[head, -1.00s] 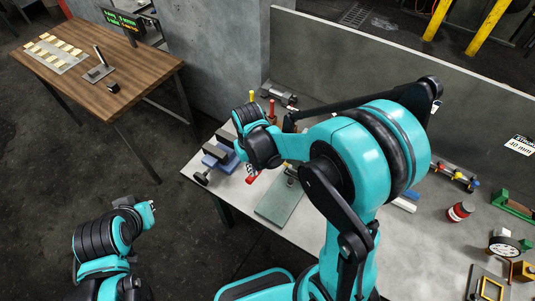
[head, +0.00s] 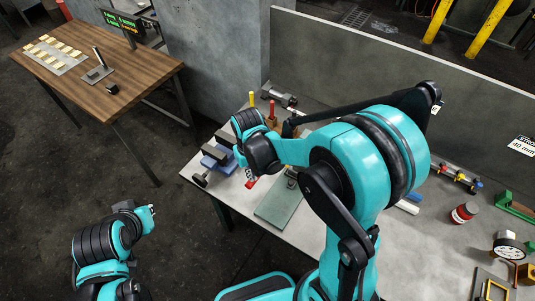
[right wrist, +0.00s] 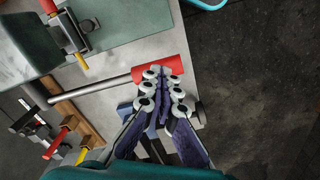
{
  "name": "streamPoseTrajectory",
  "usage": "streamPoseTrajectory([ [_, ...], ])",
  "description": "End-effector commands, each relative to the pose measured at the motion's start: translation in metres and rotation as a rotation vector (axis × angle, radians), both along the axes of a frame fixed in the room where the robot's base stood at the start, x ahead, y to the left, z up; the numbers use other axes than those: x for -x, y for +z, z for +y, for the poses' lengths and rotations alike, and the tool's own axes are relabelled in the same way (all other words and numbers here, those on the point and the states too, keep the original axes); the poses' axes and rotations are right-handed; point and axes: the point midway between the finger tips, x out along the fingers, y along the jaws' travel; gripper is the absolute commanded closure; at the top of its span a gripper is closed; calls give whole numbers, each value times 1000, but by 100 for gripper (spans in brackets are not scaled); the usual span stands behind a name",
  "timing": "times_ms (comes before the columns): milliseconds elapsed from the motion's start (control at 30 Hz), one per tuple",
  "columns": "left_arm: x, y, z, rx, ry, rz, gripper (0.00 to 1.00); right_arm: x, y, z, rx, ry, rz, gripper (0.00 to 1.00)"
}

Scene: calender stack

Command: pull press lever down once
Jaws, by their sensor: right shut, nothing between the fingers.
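The press lever is a steel rod (right wrist: 88,90) with a red grip (right wrist: 172,68), seen in the right wrist view. The rod runs from the green press body (right wrist: 28,40) at upper left. The red grip also shows in the head view (head: 251,183), just below my right wrist. My right gripper (right wrist: 163,76) is shut and empty, its fingertips overlapping the red grip in the picture; I cannot tell whether they touch it. In the head view my right arm hides much of the press.
A blue vise (head: 217,160) stands at the bench's left edge. Red and yellow handled tools (head: 271,112) stand behind my wrist. A red can (head: 463,212) and a dial gauge (head: 507,243) lie at right.

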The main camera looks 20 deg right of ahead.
Motion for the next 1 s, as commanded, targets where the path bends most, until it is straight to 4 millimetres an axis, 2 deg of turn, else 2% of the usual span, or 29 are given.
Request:
streamPoseTrajectory([
  [233, 0, -3, 0, 0, 0, 0, 100, 0, -3, 0, -1, 0, 0, 100],
  [600, 0, -19, 0, 0, 0, 0, 100, 1, -21, 2, 0, 1, 0, 100],
  [1000, 0, -20, 0, 0, 0, 0, 100, 1, -21, 2, -1, 0, 0, 100],
])
